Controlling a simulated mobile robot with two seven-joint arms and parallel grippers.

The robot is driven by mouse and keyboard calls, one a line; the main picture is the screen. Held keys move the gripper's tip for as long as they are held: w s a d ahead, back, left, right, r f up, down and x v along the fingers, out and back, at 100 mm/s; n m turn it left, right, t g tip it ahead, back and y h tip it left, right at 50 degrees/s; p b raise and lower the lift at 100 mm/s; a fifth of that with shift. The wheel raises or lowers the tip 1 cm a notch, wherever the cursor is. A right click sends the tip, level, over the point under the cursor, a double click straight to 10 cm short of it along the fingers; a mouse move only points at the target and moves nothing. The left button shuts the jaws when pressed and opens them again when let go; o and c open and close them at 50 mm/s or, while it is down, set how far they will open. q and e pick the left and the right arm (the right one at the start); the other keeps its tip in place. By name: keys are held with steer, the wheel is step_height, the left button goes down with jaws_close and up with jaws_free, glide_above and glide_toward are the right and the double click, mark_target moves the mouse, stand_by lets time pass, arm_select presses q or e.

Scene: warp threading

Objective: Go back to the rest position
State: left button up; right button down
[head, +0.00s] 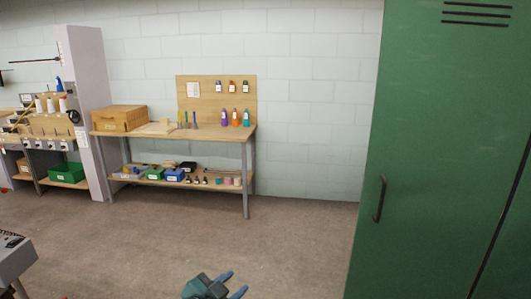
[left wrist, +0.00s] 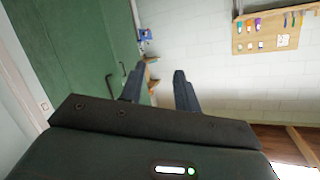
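My left gripper (head: 233,283) shows at the bottom middle of the head view, low over the bare floor, with its two blue fingertips apart. In the left wrist view (left wrist: 159,72) its two dark fingers stand apart with nothing between them, so it is open and empty. The wrist view is turned roughly upside down. My right gripper shows in neither view.
A tall green locker (head: 445,130) stands close on the right. A workbench (head: 180,138) with bottles and bins stands against the back wall, beside a pale column (head: 85,110). A grey machine corner (head: 12,262) is at lower left. The floor (head: 290,230) between is clear.

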arm_select(q)
steer(key=a+f+y, duration=0.2)
steer(key=a, duration=0.5)
steer(key=s+a+f+n+g+y, duration=0.1)
steer(key=s+a+f, duration=0.2)
steer(key=s+f, duration=0.35)
steer(key=s+a+f+n+g, duration=0.1)
steer(key=s+a+f, duration=0.15)
steer(key=s, duration=0.75)
steer(key=s+a+f+n+g+y, duration=0.1)
steer(key=s+a+f, duration=0.1)
steer(key=s+f, duration=0.5)
steer(key=d+r+n, duration=0.3)
steer(key=d+n, duration=0.1)
steer(key=d, duration=0.3)
steer(key=shift+s+d+n+t+p, duration=0.3)
steer(key=shift+s+d+t+p, duration=0.05)
steer(key=shift+t+p, duration=0.1)
steer(key=shift+r, duration=0.1)
